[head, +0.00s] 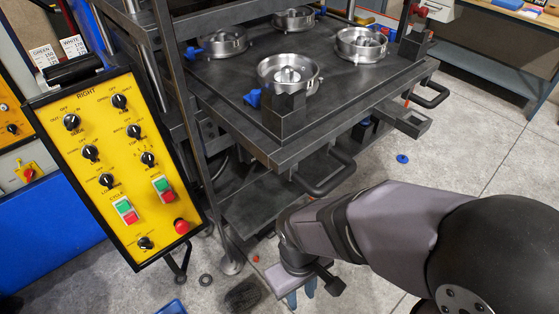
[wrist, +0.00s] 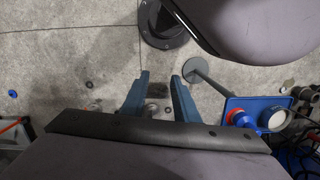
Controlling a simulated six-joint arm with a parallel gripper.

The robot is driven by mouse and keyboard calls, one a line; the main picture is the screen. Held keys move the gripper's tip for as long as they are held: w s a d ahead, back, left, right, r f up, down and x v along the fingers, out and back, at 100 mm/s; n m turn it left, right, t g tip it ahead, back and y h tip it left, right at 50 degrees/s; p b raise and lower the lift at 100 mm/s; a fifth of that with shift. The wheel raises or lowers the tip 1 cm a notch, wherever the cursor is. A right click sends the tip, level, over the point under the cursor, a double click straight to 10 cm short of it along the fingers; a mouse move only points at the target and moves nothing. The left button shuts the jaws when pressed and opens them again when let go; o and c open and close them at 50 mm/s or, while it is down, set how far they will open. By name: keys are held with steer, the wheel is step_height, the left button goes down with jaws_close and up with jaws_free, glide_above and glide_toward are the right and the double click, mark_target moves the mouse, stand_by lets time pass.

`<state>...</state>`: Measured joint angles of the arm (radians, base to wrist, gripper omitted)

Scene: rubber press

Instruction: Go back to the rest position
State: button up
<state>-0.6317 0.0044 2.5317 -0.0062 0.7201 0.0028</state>
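My gripper (head: 301,291) points down in front of the press (head: 277,152) in the head view, low and near the floor. Its blue fingers are partly hidden by my wrist there. In the wrist view my gripper (wrist: 160,76) shows two blue fingers apart with only floor between them. It is open and empty. No mark of the rest position shows.
A yellow control panel (head: 113,170) stands left of the press. Metal round moulds (head: 289,75) sit on the press plate. A black handle (head: 327,178) juts out above my gripper. A blue tray (wrist: 262,104) lies at the right in the wrist view. Grey floor (head: 440,150) is mostly clear.

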steer(key=w+d+r+m, duration=0.1)
steer(key=w+d+m, duration=0.1)
steer(key=d, duration=0.4)
steer(key=w+d+r+m+t, duration=0.1)
steer(key=w+d+m, duration=0.2)
steer(key=d+m, duration=0.2)
steer(key=shift+d+r+y, duration=0.25)
steer(key=shift+d+y, duration=0.15)
steer(key=shift+d, duration=0.25)
steer(key=shift+c, duration=0.6)
stand_by(0.5)
